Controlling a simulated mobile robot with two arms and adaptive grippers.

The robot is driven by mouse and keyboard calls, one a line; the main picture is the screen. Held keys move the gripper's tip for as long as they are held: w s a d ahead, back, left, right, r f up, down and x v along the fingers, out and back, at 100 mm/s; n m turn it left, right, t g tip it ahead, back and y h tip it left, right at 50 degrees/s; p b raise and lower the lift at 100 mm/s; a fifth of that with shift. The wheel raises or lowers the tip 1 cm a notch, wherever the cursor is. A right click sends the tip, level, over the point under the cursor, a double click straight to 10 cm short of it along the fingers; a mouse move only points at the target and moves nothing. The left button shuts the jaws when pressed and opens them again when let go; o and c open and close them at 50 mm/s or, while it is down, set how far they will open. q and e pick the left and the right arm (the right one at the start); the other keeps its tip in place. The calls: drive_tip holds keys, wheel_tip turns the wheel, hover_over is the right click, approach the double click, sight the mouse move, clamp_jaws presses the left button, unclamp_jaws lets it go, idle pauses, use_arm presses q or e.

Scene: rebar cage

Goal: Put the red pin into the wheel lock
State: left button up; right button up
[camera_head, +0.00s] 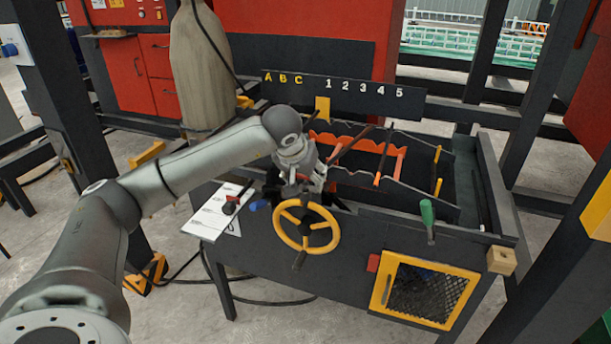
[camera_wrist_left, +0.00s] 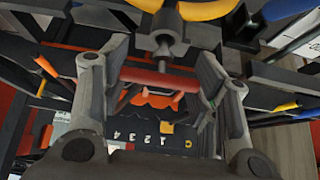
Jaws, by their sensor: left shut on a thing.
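The yellow handwheel (camera_head: 306,228) is on the front of the dark bench, and its rim shows at the top of the left wrist view (camera_wrist_left: 205,10). My left gripper (camera_head: 300,186) is just above and behind the wheel. In the left wrist view my left gripper (camera_wrist_left: 163,76) is shut on the red pin (camera_wrist_left: 158,79), which lies crosswise between the fingers. A grey shaft-like fitting (camera_wrist_left: 167,32) stands between the wheel and the pin. I cannot clearly tell the wheel lock apart from the dark parts there. My right gripper is not in view.
An orange rack (camera_head: 355,146) with dark rods is behind the wheel. A board (camera_head: 340,92) with letters and numbers stands at the back. A green handle (camera_head: 427,215) is at the right, a white panel (camera_head: 212,215) with a red-knobbed lever (camera_head: 230,206) at the left.

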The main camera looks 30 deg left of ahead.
use_arm(q)
drive_tip(key=shift+f+b, duration=0.55)
drive_tip(key=shift+f, duration=0.25)
drive_tip(key=o, duration=1.1)
drive_tip(key=shift+r, duration=0.1)
drive_tip(key=shift+o, duration=0.2)
drive_tip(key=shift+r, duration=0.1)
drive_tip(key=v, duration=1.2)
